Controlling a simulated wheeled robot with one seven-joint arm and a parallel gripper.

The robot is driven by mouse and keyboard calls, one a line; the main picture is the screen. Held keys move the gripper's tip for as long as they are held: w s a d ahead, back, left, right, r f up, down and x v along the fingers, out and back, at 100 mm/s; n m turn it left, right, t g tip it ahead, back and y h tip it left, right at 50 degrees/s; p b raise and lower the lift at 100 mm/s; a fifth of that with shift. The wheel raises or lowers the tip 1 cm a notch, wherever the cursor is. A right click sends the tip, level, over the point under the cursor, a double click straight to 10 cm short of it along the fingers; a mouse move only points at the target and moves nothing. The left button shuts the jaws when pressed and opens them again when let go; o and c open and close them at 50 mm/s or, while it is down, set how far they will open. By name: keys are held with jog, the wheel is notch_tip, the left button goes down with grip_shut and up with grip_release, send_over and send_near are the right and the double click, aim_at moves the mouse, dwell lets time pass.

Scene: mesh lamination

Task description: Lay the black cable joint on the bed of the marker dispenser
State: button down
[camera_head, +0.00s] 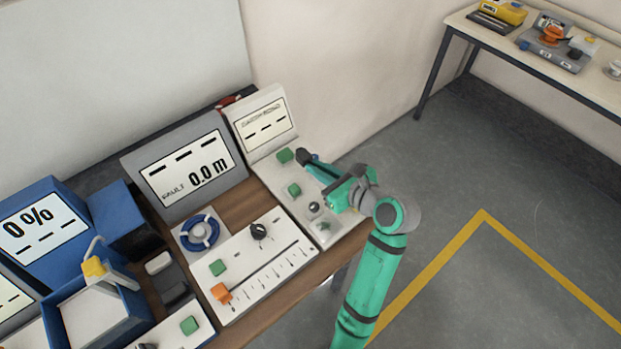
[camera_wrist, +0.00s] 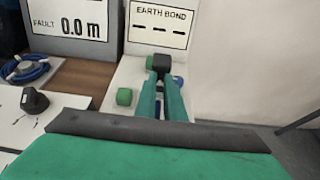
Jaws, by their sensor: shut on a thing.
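My gripper (camera_head: 310,162) is stretched out over the white earth bond unit. It is shut on the black cable joint (camera_head: 303,156), a small dark block at the fingertips. In the wrist view the joint (camera_wrist: 162,62) sits at the ends of the green fingers (camera_wrist: 163,82), in front of the lower edge of the unit's display. I cannot tell whether the joint touches the unit's panel. I cannot tell for sure which device is the marker dispenser; a yellow device (camera_head: 500,12) and a grey device with an orange part (camera_head: 553,48) stand on the far bench.
The earth bond unit (camera_head: 265,120) has green buttons and a black knob. Left of it are a grey fault display (camera_head: 185,165), a blue cable coil (camera_head: 200,232), a slider panel (camera_head: 255,265) and a blue box (camera_head: 130,315). Open floor separates the benches.

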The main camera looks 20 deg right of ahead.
aim_at(310, 186)
jog(key=shift+w+a+f, duration=0.3)
jog(key=shift+a+f, duration=0.1)
jog(key=shift+f, duration=0.15)
jog(key=shift+w+a+f, duration=0.25)
jog(key=shift+a+f, duration=0.15)
jog(key=shift+f, duration=0.15)
jog(key=shift+w+a+f, duration=0.1)
jog(key=shift+f, duration=1.6)
jog(key=c, duration=2.1)
grip_release()
jog(key=shift+f, duration=0.15)
